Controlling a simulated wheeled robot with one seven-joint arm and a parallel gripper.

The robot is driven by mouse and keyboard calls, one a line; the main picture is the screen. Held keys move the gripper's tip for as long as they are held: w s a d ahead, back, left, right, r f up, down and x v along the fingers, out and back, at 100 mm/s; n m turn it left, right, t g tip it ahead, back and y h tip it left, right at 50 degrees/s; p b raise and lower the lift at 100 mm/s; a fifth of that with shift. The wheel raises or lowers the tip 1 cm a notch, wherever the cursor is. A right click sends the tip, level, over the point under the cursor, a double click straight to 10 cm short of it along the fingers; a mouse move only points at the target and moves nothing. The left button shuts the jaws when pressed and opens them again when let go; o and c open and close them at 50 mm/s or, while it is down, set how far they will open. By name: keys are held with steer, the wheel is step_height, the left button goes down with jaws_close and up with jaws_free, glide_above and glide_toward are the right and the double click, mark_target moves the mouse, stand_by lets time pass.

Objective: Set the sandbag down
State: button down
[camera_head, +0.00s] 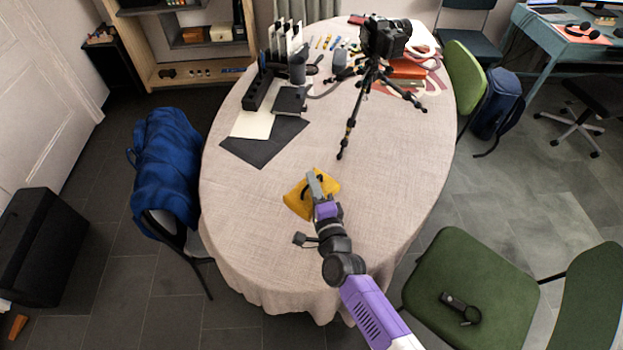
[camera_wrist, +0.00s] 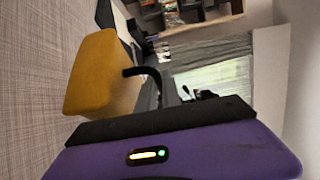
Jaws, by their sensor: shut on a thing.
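The sandbag (camera_head: 297,201) is a yellow-orange pouch with a black strap handle, over the near middle of the cloth-covered oval table (camera_head: 260,240). My gripper (camera_head: 316,186) is over it and shut on it, partly covering it in the head view. In the wrist view the sandbag (camera_wrist: 95,75) hangs beyond the purple gripper body, with its black handle (camera_wrist: 150,75) curving toward the gripper. The exact grip spot is hidden. Whether the sandbag touches the cloth or is slightly above it I cannot tell.
A camera on a black tripod (camera_head: 370,85) stands behind the sandbag. Black and cream sheets (camera_head: 264,142) lie to the back left, with equipment beyond. A blue-draped chair (camera_head: 168,160) is left, and a green chair (camera_head: 470,285) is right. Cloth around the sandbag is clear.

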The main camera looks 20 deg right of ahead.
steer(key=shift+f+b, duration=2.55)
steer(key=shift+f, duration=0.3)
steer(key=shift+f+b, duration=0.55)
steer(key=c, duration=1.5)
jaws_free()
steer(key=shift+o, duration=0.2)
steer(key=shift+f, duration=0.1)
steer(key=shift+s+f, duration=0.1)
steer(key=shift+f, duration=0.1)
steer(key=s, duration=0.6)
steer(key=shift+s+a, duration=0.15)
steer(key=shift+a, duration=0.2)
steer(key=shift+s+a+r, duration=0.1)
steer(key=shift+s+r, duration=0.1)
steer(key=shift+s, duration=0.45)
